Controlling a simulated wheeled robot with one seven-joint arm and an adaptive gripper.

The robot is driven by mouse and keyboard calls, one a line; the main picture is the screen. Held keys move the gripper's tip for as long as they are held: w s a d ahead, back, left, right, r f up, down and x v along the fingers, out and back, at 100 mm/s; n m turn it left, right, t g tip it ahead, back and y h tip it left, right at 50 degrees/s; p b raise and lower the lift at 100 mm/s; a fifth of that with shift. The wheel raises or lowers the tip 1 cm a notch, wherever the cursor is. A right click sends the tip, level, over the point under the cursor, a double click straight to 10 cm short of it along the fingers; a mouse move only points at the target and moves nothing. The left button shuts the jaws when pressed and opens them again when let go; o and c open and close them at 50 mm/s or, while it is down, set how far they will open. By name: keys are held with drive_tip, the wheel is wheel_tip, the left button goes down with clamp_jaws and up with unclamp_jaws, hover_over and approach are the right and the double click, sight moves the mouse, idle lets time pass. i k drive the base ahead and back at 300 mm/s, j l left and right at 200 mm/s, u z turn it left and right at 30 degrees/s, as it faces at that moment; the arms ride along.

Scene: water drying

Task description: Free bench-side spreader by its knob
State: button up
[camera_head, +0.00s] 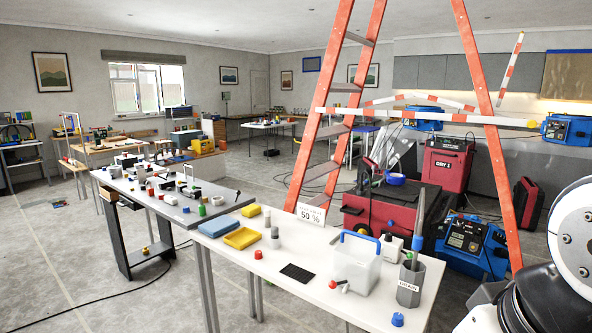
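An orange stepladder (459,28) stands behind the white bench (290,262), its legs spread. A red-and-white striped spreader bar (425,116) crosses the ladder nearly level on the side facing the bench. A small yellow-orange knob (533,123) shows at its right end, beyond the right ladder leg. A second striped bar (420,98) lies behind it, and a short striped piece (511,68) points steeply up at the right. I cannot tell how these pieces join. White and black parts of my arm fill the lower right; my gripper is out of view.
The bench carries a clear jug (357,266), a grey pot (410,284) with tools, a yellow tray (241,238) and a 50 % sign (311,214). Blue machines (568,130) and a red machine (447,163) stand behind the ladder. Open floor (60,270) lies left.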

sight(529, 123)
drive_tip(key=i+z, duration=0.45)
drive_tip(key=i+j+z, duration=0.15)
drive_tip(key=i+z, duration=0.25)
drive_tip(key=i+l+z, duration=0.1)
drive_tip(key=l, duration=0.2)
drive_tip(key=i, duration=0.05)
